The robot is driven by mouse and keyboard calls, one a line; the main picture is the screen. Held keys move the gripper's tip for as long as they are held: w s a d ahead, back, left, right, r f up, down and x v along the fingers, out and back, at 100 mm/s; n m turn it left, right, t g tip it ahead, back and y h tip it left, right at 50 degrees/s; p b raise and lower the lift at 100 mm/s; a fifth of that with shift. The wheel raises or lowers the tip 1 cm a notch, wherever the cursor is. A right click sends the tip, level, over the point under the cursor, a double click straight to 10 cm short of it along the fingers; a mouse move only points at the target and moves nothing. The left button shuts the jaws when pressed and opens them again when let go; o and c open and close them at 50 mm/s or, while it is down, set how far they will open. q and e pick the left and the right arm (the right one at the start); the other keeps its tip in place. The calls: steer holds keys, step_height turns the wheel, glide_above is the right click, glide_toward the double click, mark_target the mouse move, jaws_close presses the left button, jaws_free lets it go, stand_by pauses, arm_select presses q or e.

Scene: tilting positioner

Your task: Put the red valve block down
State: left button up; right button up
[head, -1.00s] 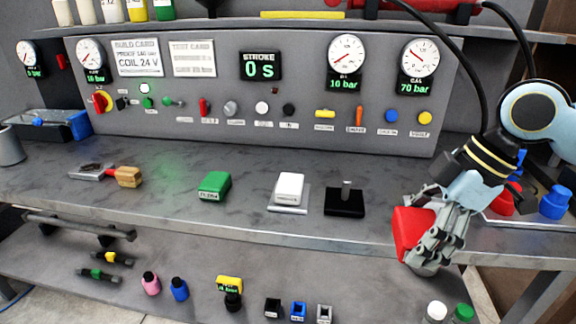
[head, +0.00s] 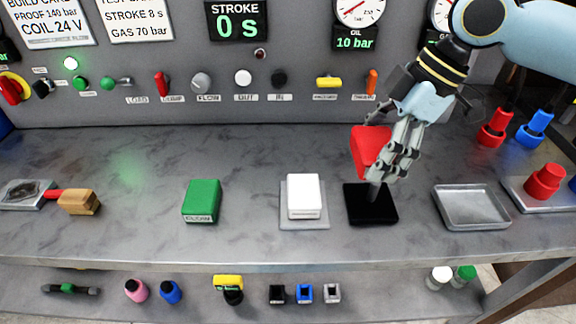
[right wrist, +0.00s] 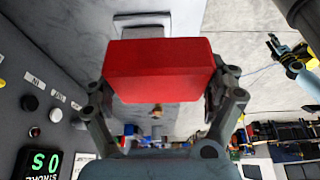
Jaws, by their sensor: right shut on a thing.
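The red valve block (head: 369,148) is a red box held in my right gripper (head: 388,155), above the bench. It also shows in the right wrist view (right wrist: 160,70), spanning between the two fingers of the right gripper (right wrist: 163,95). In the head view the block and fingers are over the back of a black square base with a short post (head: 371,206); the fingers cover part of the post's top. Whether they touch the post I cannot tell.
On the bench stand a green block (head: 201,201), a white block (head: 303,196) on a grey plate, and an empty grey tray (head: 472,208). A red knob-like part (head: 544,181) is at right. The control panel (head: 200,60) rises behind. Bare bench lies between green and white blocks.

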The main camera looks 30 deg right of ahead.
steer(key=shift+w+a+f, duration=0.25)
steer(key=shift+a+f, duration=0.1)
steer(key=shift+a, duration=0.2)
glide_above(298, 189)
steer(key=d, duration=0.1)
steer(key=f, duration=0.5)
steer(key=shift+s+f, duration=0.25)
steer(key=shift+f, duration=0.15)
steer(key=shift+f+p, duration=0.35)
steer(key=shift+f, duration=1.65)
steer(key=shift+d, duration=0.1)
steer(key=o, duration=1.5)
steer(key=shift+s+f, duration=0.1)
steer(key=shift+f, duration=0.05)
steer(key=v, duration=1.2)
steer(key=shift+s, duration=0.1)
